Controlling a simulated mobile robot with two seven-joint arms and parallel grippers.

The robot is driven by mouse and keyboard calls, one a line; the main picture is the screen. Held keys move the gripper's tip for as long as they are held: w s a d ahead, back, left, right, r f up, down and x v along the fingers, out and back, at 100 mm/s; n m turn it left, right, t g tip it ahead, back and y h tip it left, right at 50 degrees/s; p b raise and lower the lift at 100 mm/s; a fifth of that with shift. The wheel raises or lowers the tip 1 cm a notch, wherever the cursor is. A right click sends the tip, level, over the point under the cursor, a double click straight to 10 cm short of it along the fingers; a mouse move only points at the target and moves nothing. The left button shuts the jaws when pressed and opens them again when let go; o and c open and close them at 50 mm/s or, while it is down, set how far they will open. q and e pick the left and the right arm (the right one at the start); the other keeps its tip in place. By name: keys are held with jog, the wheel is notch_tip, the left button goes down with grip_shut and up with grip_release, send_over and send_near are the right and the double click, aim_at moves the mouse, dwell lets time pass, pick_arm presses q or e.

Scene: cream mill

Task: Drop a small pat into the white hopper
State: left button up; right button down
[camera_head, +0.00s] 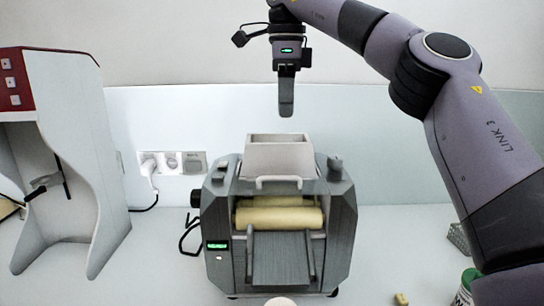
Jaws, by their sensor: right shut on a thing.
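The white hopper (280,153) stands open-topped on the grey roller mill (341,222), in the middle of the head view. My right gripper (286,112) points straight down above the hopper, with a gap between its fingertips and the rim. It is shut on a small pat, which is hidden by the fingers. Another small yellowish pat (401,299) lies on the table at the lower right. The inside of the hopper is mostly hidden. My left gripper is out of view.
Two cream rollers (278,218) and a sloping grey chute sit below the hopper. A white and red machine (80,150) stands at the left. A green container (464,290) and a wire basket (458,238) are at the right. Wall sockets (172,163) are behind.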

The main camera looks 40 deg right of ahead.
jog(key=shift+f, duration=1.9)
jog(key=c, duration=0.8)
grip_release()
jog(key=shift+r, duration=0.1)
jog(key=shift+r, duration=3.5)
